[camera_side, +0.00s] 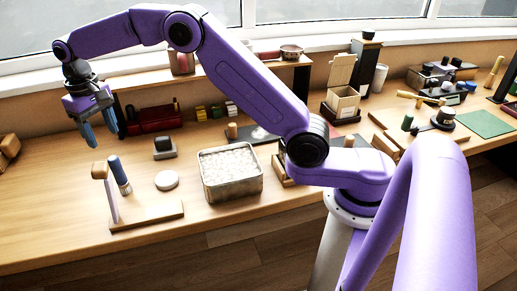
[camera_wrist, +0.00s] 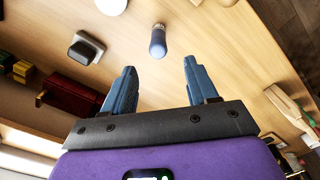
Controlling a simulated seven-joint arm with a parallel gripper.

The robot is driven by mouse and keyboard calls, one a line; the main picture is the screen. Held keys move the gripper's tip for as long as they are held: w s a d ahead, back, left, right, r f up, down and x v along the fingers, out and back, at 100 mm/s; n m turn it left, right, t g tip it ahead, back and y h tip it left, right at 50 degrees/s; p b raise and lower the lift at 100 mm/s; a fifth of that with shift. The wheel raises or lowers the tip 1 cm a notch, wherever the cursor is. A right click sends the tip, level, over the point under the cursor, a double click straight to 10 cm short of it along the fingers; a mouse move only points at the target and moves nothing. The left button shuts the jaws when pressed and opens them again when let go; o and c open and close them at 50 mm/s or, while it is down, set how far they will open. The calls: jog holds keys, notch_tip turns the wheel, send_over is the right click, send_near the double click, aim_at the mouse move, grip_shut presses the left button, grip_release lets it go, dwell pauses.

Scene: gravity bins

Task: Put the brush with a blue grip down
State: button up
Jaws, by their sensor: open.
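The brush with a blue grip (camera_side: 117,170) is near the left front of the bench, blue grip uppermost and leaning slightly. Its lower end is pale; I cannot tell exactly what bears it. It also shows in the wrist view (camera_wrist: 157,44), beyond my fingers. Right beside it is a small wooden stand (camera_side: 160,214) with a pale post and a wooden top piece. My gripper (camera_side: 101,131) is open, with nothing between its blue fingers. It hangs above and left of the brush, apart from it. The fingers also show in the wrist view (camera_wrist: 162,80).
A metal tin of pale pieces (camera_side: 230,192) stands to the right. A dark red box (camera_side: 155,120) is at the back under a shelf. The front left bench is bare.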

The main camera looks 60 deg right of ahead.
jog(key=s+d+r+n, duration=0.15)
jog(key=s+n, duration=0.25)
jog(key=s, duration=1.1)
jog(key=s+d+r+n, duration=0.15)
jog(key=s+n, duration=0.35)
jog(key=s, duration=1)
jog(key=s+d+f+n, duration=0.3)
jog(key=s+d, duration=0.6)
jog(key=s, duration=0.3)
jog(key=shift+s+d+f, duration=0.25)
jog(key=shift+s+f, duration=0.05)
jog(key=shift+f, duration=0.2)
jog(key=shift+o, duration=0.4)
